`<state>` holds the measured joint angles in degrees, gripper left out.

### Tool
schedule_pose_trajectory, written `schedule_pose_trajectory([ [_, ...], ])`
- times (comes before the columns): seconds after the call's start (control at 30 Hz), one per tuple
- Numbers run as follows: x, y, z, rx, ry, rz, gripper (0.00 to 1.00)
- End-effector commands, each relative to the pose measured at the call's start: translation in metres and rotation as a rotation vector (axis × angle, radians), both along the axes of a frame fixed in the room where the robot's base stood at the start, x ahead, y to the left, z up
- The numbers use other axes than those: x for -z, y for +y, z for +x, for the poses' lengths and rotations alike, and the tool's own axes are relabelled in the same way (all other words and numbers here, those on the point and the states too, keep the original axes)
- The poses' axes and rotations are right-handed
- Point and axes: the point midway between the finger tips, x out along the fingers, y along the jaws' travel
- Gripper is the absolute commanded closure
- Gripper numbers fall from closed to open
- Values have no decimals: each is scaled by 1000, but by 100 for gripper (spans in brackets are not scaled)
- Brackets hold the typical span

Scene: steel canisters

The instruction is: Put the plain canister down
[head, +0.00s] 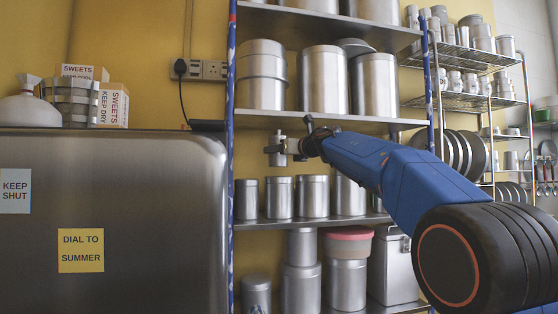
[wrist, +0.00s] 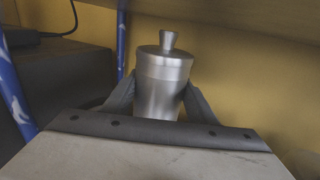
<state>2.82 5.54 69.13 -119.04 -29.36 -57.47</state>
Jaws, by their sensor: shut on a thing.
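The plain canister (wrist: 160,95) is a small steel cylinder with a lid and a flared knob on top. In the wrist view it stands nearly upright between the two fingers of my gripper (wrist: 158,103), which are shut on its sides. In the head view the canister (head: 277,150) is held in the gap above the middle shelf (head: 312,221), below the shelf overhead. My gripper (head: 290,148) reaches it from the right. The canister's lower end is hidden in the wrist view by my gripper's body.
Several steel canisters (head: 279,197) stand on the middle shelf below. Large canisters (head: 323,80) stand on the shelf above (head: 300,118). A blue upright (head: 231,150) and a steel fridge (head: 110,215) are to the left. Plates (head: 468,152) stand on a rack at right.

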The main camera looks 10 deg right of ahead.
Motion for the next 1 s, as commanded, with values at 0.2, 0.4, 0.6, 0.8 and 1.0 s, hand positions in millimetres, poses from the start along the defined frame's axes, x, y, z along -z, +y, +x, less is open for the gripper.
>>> schedule_pose_trajectory([
  [0.2, 26, 0, -1, 1, 1, 1, 79],
  [0.4, 29, 0, -1, 1, -1, 0, 79],
  [0.6, 31, -1, -1, 1, 0, 0, 79],
  [0.8, 32, -1, -1, 1, 1, 0, 30],
  [1.0, 31, -1, -1, 1, 1, 0, 30],
])
